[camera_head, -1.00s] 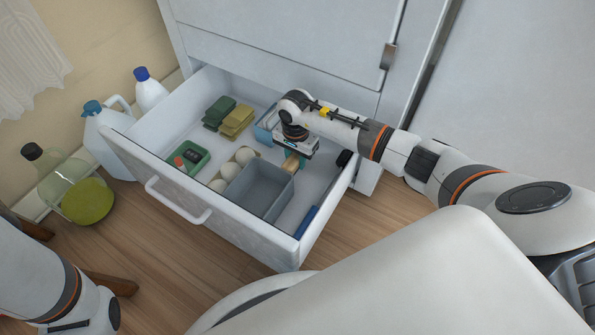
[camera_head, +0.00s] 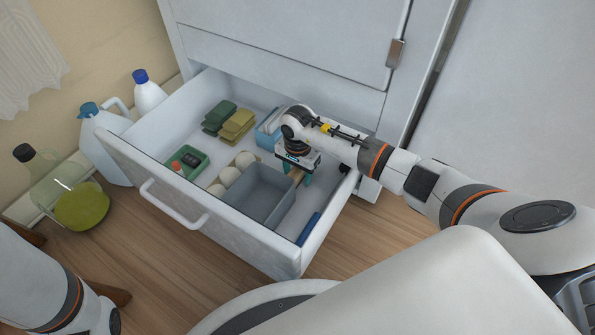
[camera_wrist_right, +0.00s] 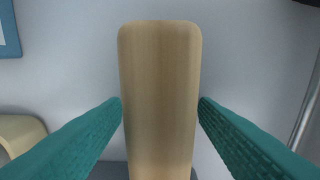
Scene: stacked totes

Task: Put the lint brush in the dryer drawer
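The lint brush (camera_wrist_right: 160,85) shows in the right wrist view as a pale wooden bar with a rounded end, between the teal fingers. My right gripper (camera_wrist_right: 160,104) has a finger against each side of the bar. Only a small piece of the wood shows there; the rest of the brush is hidden. I cannot tell whether it touches the drawer floor. My left gripper is out of view.
The drawer holds a grey bin (camera_head: 262,207), a green tray (camera_head: 196,170), folded cloths (camera_head: 237,125), pale round balls (camera_head: 229,177), a light-blue box (camera_head: 264,135) and a dark-blue item (camera_head: 309,229). Bottles (camera_head: 148,92) stand left of it. Floor between the bin and right wall is partly clear.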

